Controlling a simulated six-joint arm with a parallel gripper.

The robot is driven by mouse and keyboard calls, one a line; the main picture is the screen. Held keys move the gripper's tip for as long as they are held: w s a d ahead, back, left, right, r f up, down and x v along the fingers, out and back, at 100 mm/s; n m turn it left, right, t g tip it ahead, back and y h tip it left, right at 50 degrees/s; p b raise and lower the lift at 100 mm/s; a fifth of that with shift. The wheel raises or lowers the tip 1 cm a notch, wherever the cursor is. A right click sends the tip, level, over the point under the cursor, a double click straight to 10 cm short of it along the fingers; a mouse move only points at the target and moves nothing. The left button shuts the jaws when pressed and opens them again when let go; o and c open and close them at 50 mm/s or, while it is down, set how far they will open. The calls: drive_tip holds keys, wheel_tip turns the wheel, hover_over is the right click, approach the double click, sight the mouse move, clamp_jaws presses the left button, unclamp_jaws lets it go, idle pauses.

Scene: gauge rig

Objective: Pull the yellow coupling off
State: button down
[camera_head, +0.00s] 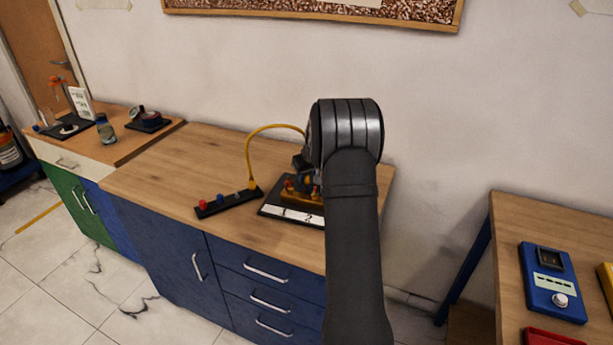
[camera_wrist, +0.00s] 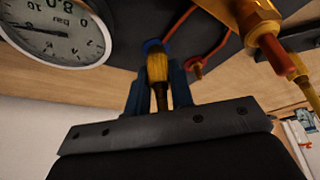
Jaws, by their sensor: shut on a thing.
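In the wrist view my gripper (camera_wrist: 156,78) has its blue fingers on either side of the yellow coupling (camera_wrist: 157,66), shut on it. The coupling is a yellow-brown sleeve with a narrower stem running down between the fingers. Its upper end meets the dark rig body; I cannot tell whether it is still seated. In the head view my gripper (camera_head: 304,163) is at the rig and partly hidden behind my arm. A yellow hose (camera_head: 249,143) arcs from the dark strip up to the area behind my gripper.
A round pressure gauge (camera_wrist: 55,32) is close on the left in the wrist view, and a brass fitting (camera_wrist: 258,22) is on the right. In the head view, a dark strip (camera_head: 213,208) with coloured plugs lies left of the rig's base plate (camera_head: 291,214). The worktop's left part is clear.

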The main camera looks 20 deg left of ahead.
drive_tip(key=shift+r, duration=0.2)
drive_tip(key=shift+r, duration=2.45)
